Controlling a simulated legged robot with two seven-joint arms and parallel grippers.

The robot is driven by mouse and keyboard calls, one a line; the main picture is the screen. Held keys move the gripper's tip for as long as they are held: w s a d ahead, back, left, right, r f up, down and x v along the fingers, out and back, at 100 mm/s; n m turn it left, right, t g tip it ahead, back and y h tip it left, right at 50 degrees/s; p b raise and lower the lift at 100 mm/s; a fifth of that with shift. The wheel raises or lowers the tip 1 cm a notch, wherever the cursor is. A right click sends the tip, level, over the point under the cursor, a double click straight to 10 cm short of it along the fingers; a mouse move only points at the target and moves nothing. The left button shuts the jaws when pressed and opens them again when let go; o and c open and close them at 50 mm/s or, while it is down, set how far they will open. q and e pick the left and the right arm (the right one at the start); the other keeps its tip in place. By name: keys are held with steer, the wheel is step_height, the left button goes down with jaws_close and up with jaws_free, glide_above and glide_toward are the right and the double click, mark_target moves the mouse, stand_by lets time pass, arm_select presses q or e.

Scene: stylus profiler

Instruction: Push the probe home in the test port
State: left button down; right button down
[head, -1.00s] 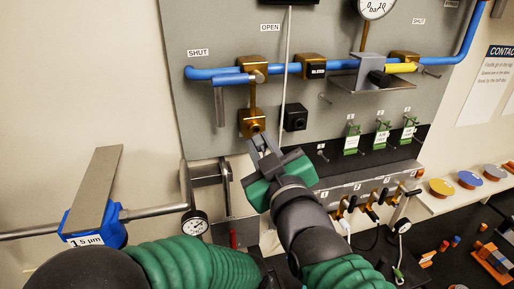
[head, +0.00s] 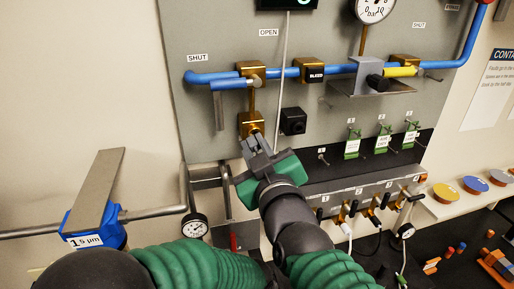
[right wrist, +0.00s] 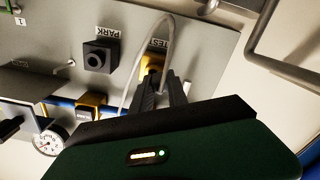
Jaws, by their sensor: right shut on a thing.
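The test port is a brass block (head: 250,124) low on the grey panel. It also shows in the right wrist view (right wrist: 152,64), under the label TEST. My right gripper (head: 255,145) is right in front of it. In the right wrist view its fingers (right wrist: 159,92) point at the port's face and are shut on the probe. The probe's body is mostly hidden between the fingers, so I cannot tell how deep it sits. A thin grey cable (right wrist: 169,27) loops from there. The black park block (head: 292,121) stands empty to the right. My left gripper is out of view.
A blue pipe (head: 280,73) with brass valves crosses the panel above. A grey bracket (head: 372,78) juts out at right.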

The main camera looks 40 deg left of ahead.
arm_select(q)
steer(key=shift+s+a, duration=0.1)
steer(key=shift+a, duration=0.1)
arm_select(e)
steer(key=shift+s, duration=0.1)
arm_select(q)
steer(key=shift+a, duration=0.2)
arm_select(e)
steer(key=shift+w+d, duration=0.2)
steer(key=shift+w, duration=0.05)
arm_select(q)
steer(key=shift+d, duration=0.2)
arm_select(e)
steer(key=shift+s+d, duration=0.1)
steer(key=shift+d, duration=0.2)
steer(key=shift+d, duration=0.1)
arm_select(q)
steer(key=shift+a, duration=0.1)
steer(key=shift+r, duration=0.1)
arm_select(e)
steer(key=shift+w+a, duration=0.3)
steer(key=shift+w, duration=0.05)
